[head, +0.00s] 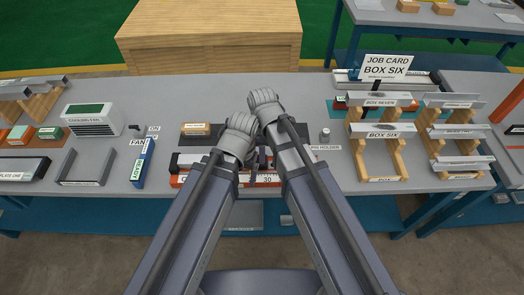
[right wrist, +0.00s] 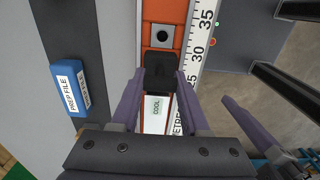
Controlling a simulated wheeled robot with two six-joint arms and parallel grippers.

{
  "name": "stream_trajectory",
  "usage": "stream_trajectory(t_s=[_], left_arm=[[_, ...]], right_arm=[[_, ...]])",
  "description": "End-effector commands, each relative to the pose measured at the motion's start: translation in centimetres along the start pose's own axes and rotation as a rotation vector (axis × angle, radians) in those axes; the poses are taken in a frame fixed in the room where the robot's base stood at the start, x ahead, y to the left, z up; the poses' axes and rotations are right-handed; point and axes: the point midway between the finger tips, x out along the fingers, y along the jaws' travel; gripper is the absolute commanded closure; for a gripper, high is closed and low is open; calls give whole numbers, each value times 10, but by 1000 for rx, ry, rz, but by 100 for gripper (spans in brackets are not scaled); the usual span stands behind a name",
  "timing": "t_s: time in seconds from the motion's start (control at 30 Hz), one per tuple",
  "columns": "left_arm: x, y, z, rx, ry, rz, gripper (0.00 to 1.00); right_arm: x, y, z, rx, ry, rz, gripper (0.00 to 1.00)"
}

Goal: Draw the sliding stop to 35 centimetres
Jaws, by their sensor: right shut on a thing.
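An orange rail (right wrist: 159,14) with a white scale (right wrist: 206,22) shows in the right wrist view; the numbers 30 and 35 are legible. The black sliding stop (right wrist: 159,68) sits on the rail, its far edge close to the 30. My right gripper (right wrist: 160,90) has one finger on each side of the stop and is shut on it. In the head view my right gripper (head: 270,160) is over the rail, largely hidden by its arm. My left gripper (head: 248,165) is close beside it at the rail; its jaws are hidden. A white label reading COOL lies between the right fingers.
A blue box marked PREP FILE (right wrist: 68,88) lies left of the rail in the right wrist view. A pin holder (head: 325,135) and wooden racks (head: 380,150) stand right.

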Motion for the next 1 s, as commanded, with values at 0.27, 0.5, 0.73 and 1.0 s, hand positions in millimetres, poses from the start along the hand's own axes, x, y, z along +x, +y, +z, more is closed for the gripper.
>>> stream_trajectory(t_s=[0.27,0.5,0.73,1.0], left_arm=[[0,0,0,0,0,0,13],[0,0,0,0,0,0,13],[0,0,0,0,0,0,13],[0,0,0,0,0,0,13]], right_arm=[[0,0,0,0,0,0,100],[0,-1,44,8,-2,0,100],[0,0,96,7,-4,0,100],[0,0,113,1,-5,0,100]])
